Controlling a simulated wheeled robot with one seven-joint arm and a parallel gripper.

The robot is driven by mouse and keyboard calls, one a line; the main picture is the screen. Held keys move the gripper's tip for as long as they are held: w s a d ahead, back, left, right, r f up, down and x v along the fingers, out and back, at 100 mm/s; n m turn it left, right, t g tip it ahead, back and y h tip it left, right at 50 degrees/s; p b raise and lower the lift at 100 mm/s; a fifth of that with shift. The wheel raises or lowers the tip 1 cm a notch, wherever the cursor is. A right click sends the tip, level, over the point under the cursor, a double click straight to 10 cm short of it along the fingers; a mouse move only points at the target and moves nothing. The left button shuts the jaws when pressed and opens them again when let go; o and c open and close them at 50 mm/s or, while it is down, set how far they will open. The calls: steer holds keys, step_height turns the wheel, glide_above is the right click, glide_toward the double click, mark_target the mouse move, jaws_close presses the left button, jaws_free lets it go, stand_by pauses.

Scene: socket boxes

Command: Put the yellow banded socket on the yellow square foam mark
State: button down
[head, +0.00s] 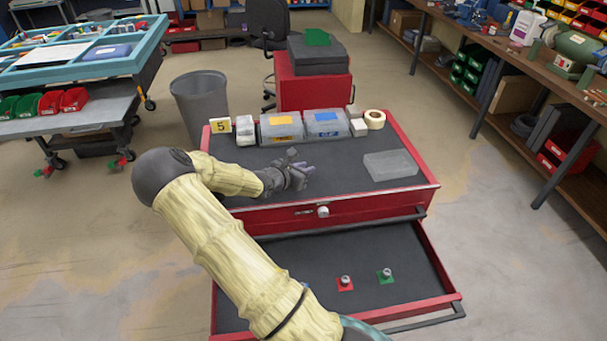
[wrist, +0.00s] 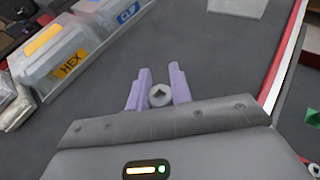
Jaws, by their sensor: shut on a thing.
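My gripper (head: 303,170) is low over the dark top of the red cabinet, in front of the clear boxes. In the wrist view its purple fingers (wrist: 159,92) are shut on a small grey socket (wrist: 160,96), seen end-on with a dark square hole. No yellow band shows on it from here. A flat yellow square (head: 283,118) lies on the lid of the left clear box, which has a HEX label; this yellow mark is also in the wrist view (wrist: 44,39), left of my gripper.
A clear box with a blue square (head: 326,116) stands right of the HEX box (head: 279,132). A tape roll (head: 375,119) and a clear flat case (head: 390,165) are further right.

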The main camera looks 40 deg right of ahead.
step_height(320, 180, up, 8)
stand_by(0.7)
